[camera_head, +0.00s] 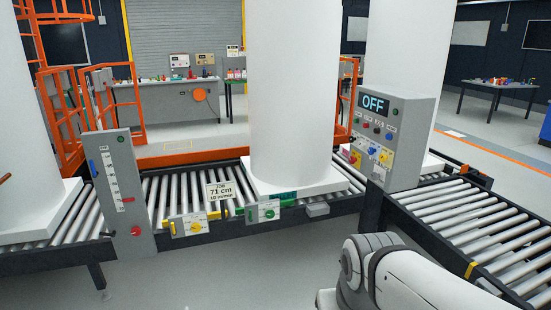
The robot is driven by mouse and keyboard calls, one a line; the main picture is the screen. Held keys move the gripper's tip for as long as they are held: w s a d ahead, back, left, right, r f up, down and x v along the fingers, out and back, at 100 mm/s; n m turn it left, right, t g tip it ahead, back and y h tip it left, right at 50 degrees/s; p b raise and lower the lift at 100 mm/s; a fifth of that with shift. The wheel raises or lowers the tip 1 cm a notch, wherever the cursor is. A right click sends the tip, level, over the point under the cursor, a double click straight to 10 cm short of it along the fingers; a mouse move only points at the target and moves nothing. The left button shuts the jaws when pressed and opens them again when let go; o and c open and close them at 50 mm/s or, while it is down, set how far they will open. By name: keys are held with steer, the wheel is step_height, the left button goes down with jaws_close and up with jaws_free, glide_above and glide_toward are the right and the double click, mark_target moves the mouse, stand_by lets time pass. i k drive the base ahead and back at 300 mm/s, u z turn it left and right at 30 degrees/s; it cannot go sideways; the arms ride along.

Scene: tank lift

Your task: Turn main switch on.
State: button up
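A grey control box (391,142) stands at the right of centre, at the corner of the roller conveyor. Its display (374,104) reads OFF. Below the display is a row of small coloured buttons, with larger yellow and red controls on the lower front, among them a yellow knob (386,157). Which of these is the main switch I cannot tell; the labels are too small to read. My white arm link shows at the bottom right, in front of and below the box. My gripper is out of view.
A roller conveyor (453,207) runs across and turns toward me at the right. A large white cylinder (295,85) stands on it. A grey panel (122,190) with a red knob stands at left. A sign (221,192) reads 71 cm. Open floor lies in front.

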mark_target(352, 160)
steer(key=z, duration=0.25)
steer(key=i, duration=0.65)
steer(key=z, duration=0.15)
steer(key=k, duration=0.7)
steer(key=z, duration=0.2)
steer(key=i, duration=1.85)
steer(key=u, duration=0.45)
steer(key=i, duration=1)
steer(key=u, duration=0.35)
steer(key=k, duration=0.4)
steer(key=u, duration=0.05)
